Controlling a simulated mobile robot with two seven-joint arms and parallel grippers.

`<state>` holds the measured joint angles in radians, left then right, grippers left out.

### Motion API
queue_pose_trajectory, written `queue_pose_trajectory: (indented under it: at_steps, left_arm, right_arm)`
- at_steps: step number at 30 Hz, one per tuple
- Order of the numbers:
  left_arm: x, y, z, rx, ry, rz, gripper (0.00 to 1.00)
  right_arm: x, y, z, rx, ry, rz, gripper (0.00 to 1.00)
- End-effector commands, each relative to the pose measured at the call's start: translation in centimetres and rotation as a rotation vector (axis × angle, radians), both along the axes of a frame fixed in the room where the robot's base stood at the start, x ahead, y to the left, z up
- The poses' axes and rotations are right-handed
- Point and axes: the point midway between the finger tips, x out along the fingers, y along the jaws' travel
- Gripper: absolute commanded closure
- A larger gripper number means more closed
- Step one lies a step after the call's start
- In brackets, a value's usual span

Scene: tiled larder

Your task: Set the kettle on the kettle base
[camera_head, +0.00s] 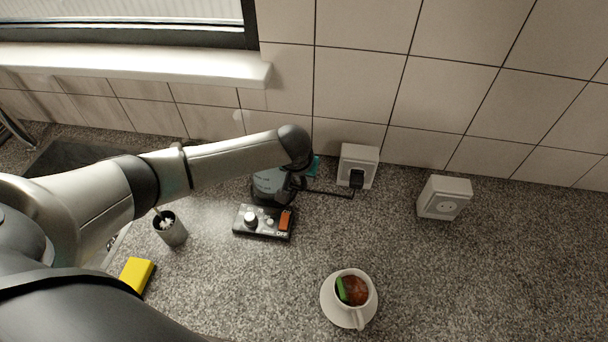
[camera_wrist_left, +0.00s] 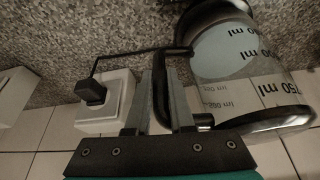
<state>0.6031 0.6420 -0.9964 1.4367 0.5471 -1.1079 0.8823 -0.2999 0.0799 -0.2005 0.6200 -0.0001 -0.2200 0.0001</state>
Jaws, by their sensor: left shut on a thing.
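The kettle (camera_head: 268,187) is a clear jug with dark trim and ml markings, partly hidden behind my left arm in the head view. Its glass body (camera_wrist_left: 265,85) fills the right of the left wrist view. My left gripper (camera_wrist_left: 168,85) is shut on the kettle's dark handle. In the head view the left gripper (camera_head: 300,178) is mostly covered by its own wrist. The kettle base (camera_head: 262,232) has a dark front panel with knobs and an orange switch marked OFF. The kettle is right behind this panel; whether its bottom touches the base cannot be told. My right gripper is not in view.
A wall socket (camera_head: 357,164) holds a black plug (camera_head: 356,180) with a cord. Another socket box (camera_head: 444,197) is to its right. A cup with a saucer (camera_head: 329,312), a grey pot (camera_head: 172,232) and a yellow block (camera_head: 137,273) stand nearby. The right counter is clear.

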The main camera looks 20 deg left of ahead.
Motion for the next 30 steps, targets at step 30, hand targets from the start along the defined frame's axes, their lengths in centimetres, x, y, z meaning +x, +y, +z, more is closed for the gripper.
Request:
queue_pose_trajectory:
  at_steps: [30]
  left_arm:
    - [0.1,0.0,-1.1,0.0,-0.002,0.0,0.67]
  right_arm:
    - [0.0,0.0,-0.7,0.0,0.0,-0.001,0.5]
